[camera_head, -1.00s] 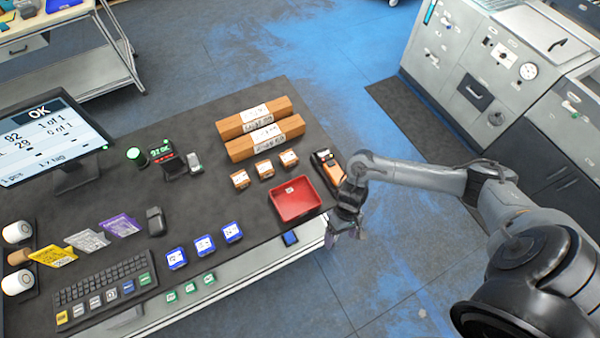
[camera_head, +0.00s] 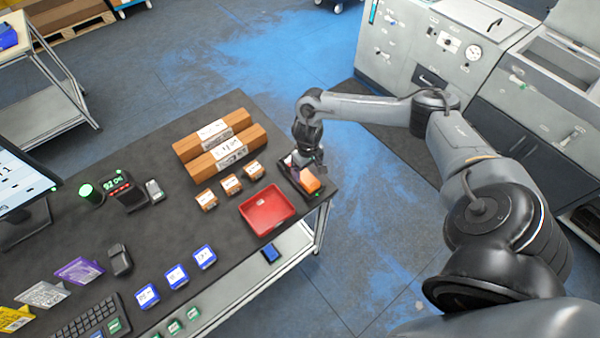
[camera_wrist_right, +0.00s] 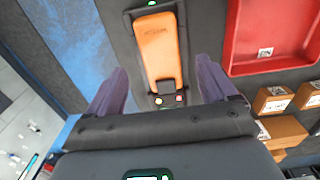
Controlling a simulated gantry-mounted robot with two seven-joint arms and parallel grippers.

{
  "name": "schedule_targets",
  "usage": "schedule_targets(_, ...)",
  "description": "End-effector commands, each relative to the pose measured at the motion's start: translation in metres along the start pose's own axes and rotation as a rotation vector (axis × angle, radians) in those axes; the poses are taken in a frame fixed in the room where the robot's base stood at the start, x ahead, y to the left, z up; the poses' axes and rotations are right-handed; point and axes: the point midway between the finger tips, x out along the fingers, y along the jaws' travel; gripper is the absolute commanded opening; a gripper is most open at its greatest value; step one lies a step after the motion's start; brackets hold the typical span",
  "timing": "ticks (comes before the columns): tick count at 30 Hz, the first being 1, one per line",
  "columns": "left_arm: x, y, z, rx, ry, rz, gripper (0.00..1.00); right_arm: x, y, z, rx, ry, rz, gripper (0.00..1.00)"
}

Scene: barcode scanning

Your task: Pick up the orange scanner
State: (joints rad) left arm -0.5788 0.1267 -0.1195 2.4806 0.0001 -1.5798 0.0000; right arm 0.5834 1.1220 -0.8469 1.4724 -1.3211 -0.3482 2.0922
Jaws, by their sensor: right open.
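The orange scanner (camera_head: 310,182) lies in a dark cradle near the right edge of the dark table, beside the red tray. In the right wrist view the scanner (camera_wrist_right: 159,50) is upright in the picture, its small buttons toward me. My right gripper (camera_head: 304,165) is above the table at the far end of the scanner. In the wrist view its two purple fingers (camera_wrist_right: 160,88) are spread wide, one on each side of the scanner's line, with nothing between them gripped. The fingertips are partly hidden by the wrist in the head view. My left gripper is not in view.
A red tray (camera_head: 267,209) stands left of the scanner. Small brown boxes (camera_head: 231,184) and two long cartons (camera_head: 228,152) lie farther left and behind. Blue boxes (camera_head: 176,276) are near the front edge. The floor right of the table is clear.

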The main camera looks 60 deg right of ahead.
Motion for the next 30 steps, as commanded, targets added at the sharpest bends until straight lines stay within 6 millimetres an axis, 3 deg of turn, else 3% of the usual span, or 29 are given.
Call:
schedule_targets(5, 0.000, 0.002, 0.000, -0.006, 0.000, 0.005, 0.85, 0.010, -0.001, -0.001, 0.002, 0.000, -0.001, 0.85)
schedule_targets(15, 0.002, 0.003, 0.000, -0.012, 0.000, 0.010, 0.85, 0.050, -0.001, -0.005, 0.000, -0.001, -0.001, 0.85)
schedule_targets(25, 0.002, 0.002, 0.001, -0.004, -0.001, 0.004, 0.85, 0.055, -0.001, -0.005, 0.000, 0.000, 0.000, 0.85)
schedule_targets(30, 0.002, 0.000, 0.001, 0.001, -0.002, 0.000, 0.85, 0.054, -0.001, -0.005, 0.000, 0.000, 0.000, 0.61)
